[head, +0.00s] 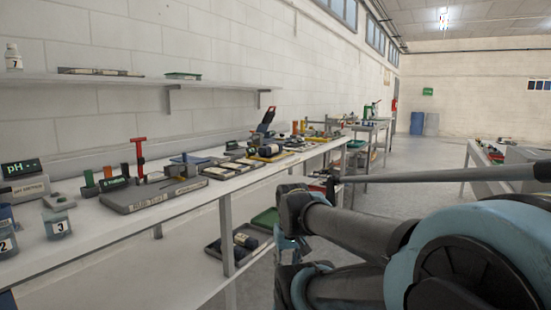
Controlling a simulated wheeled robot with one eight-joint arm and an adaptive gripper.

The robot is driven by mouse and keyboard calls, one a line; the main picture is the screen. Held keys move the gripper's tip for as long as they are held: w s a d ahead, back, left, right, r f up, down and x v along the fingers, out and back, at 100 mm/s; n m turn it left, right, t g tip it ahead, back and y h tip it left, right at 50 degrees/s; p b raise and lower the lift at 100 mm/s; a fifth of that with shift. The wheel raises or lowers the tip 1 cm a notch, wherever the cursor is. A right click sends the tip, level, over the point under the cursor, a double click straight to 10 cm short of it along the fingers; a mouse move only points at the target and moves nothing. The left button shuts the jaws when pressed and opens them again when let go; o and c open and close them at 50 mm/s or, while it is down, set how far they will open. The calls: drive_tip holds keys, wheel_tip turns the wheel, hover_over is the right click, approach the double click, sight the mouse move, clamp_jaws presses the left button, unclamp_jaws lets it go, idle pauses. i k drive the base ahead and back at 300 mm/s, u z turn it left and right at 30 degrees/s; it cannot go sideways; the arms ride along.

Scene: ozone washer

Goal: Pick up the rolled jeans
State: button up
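Two dark blue rolled bundles could be the rolled jeans; they are too small to tell for sure. One roll (269,150) lies on the long workbench, by a yellow-edged item. The other roll (246,241), with a pale label, lies on the lower shelf in a dark tray (226,254). My arm reaches in from the right, in front of the bench. My gripper (287,250) seems to be the teal and dark part at its far end, right of the lower roll and apart from it. Its fingers cannot be made out.
The long white workbench (85,246) runs along the left wall, crowded with tools, a grey test plate (152,193) and jars. The floor aisle (415,165) is clear.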

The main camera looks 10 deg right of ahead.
sight(271, 149)
drive_tip(key=u, duration=0.45)
drive_tip(key=k, duration=0.1)
drive_tip(key=z, duration=1.2)
drive_tip(key=i, duration=1.95)
drive_tip(key=u, duration=0.5)
